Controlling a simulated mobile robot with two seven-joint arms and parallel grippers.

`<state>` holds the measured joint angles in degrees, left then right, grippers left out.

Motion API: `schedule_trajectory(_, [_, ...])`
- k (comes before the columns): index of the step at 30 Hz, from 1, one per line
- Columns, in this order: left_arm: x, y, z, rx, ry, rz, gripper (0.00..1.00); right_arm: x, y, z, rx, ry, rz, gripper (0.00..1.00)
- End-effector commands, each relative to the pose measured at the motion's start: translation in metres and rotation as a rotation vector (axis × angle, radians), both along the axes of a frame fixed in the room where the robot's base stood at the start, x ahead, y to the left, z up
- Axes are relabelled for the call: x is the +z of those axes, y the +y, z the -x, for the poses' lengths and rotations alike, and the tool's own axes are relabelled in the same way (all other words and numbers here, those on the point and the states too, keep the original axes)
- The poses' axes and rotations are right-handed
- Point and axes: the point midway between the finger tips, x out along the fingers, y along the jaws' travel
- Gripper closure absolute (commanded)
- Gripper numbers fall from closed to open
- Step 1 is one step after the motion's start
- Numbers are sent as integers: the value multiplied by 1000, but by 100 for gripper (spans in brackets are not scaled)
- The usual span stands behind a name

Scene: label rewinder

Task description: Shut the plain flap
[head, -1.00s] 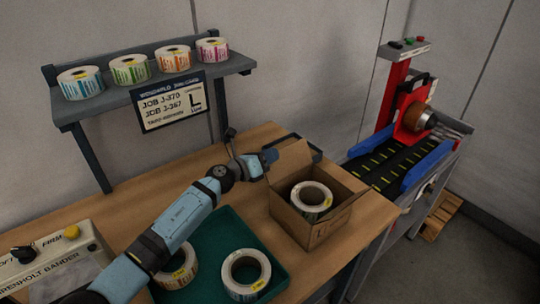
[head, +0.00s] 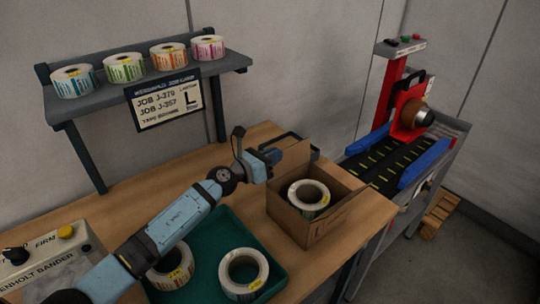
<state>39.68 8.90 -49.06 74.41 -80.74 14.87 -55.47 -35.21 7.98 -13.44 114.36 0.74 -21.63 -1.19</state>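An open cardboard box (head: 298,226) stands on the wooden bench, with a white label roll (head: 308,195) inside. A plain brown flap (head: 292,158) stands raised along the box's far left edge. My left gripper (head: 274,156) is at the left end of this flap, beside it or touching it; I cannot tell which. My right gripper is not in view.
A green tray (head: 212,278) with label rolls (head: 243,273) lies left of the box. A shelf (head: 95,98) with several rolls stands behind, and a conveyor (head: 384,160) to the right.

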Motion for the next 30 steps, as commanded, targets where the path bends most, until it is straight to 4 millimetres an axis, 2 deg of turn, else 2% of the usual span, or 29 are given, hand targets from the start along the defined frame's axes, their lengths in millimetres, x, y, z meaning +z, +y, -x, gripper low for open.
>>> schedule_trajectory(12, [0,-8,13,0,-156,-105,100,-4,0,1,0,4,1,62])
schedule_trajectory(27, [0,-9,14,0,-174,-117,100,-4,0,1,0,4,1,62])
schedule_trajectory(30, [0,-9,14,0,-174,-116,78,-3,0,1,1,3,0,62])
